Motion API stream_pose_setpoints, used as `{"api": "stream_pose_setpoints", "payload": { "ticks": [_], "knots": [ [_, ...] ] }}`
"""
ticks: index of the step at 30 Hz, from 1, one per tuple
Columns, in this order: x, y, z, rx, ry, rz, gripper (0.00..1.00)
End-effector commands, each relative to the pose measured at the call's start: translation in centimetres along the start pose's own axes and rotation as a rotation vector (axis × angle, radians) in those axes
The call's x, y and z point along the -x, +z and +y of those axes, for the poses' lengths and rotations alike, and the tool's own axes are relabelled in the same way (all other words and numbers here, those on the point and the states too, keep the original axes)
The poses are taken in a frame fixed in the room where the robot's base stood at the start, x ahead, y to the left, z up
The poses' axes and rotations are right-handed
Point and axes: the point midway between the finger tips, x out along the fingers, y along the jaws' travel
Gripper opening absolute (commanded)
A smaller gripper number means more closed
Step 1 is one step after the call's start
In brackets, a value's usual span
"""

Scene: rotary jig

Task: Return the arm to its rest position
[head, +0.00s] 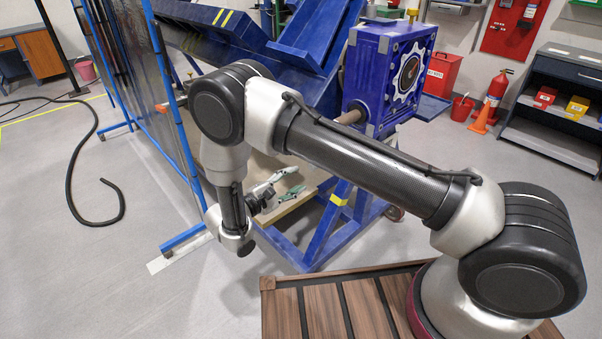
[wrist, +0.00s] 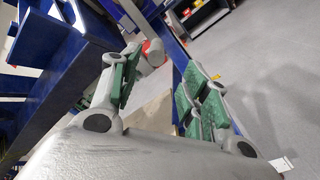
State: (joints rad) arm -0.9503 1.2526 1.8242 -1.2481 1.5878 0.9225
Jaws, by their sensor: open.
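My arm reaches from its base at the lower right up over to an elbow at the upper left of the head view, then bends down. My gripper (head: 287,182) is at the end, pointing right, close to the blue rotary jig (head: 385,62) and above a light board low in its frame. In the wrist view my gripper (wrist: 165,78) shows two grey fingers with green pads standing apart, nothing between them. Whether the fingers touch the jig cannot be told.
A black hose (head: 70,185) lies on the floor at left. A fire extinguisher (head: 491,98), an orange cone (head: 480,121) and a shelf (head: 560,105) are at the back right. Floor at lower left is clear.

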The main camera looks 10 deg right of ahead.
Motion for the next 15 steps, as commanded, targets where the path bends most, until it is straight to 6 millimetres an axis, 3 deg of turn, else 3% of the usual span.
{"api": "stream_pose_setpoints", "payload": {
  "ticks": [11,15],
  "knots": [
    [-0.11,0.04,-0.03,0.004,0.001,-0.001,0.46],
    [-0.20,-0.12,-0.76,0.092,-0.028,0.007,0.46]
  ]
}}
